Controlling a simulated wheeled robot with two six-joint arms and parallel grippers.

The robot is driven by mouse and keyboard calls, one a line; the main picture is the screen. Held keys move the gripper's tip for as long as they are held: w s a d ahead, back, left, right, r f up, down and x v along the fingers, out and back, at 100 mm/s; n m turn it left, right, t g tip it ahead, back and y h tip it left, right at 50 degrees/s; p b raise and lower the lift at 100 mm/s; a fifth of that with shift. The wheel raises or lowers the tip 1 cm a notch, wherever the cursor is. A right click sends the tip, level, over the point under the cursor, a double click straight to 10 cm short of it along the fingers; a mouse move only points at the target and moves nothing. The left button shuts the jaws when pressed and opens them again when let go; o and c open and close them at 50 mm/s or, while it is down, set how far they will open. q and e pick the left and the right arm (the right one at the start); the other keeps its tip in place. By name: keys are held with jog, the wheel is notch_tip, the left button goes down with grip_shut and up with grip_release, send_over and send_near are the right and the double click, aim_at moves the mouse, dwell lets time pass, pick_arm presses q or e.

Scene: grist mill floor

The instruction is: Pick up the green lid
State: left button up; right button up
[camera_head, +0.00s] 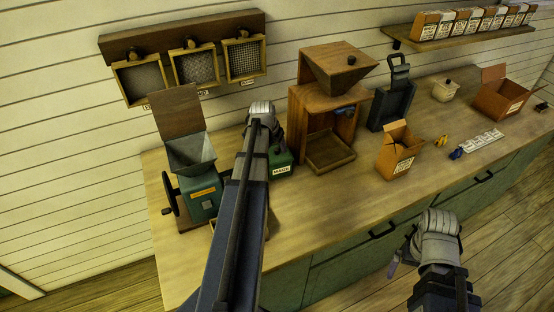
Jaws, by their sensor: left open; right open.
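A green canister (281,163) with a pale label stands on the wooden counter, partly hidden behind my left arm. Its top is green, but I cannot make out the lid apart from the body. My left gripper (273,142) is over the canister's top, close to it. It is open, though my own arm hides most of its fingers, and I cannot tell whether it touches the canister. My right gripper (410,248) is open and empty in front of the counter, near its front edge.
A green hand mill (199,199) with a hopper and crank stands left of the canister. A wooden hopper stand (327,150) stands close on its right. An open carton (397,157) and a dark scoop-like box (392,104) stand further right. The front middle of the counter (330,215) is clear.

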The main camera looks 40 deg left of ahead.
pick_arm(q)
jog(key=shift+b+x, duration=0.5)
jog(key=shift+x, duration=0.5)
jog(key=shift+r, duration=0.1)
grip_shut()
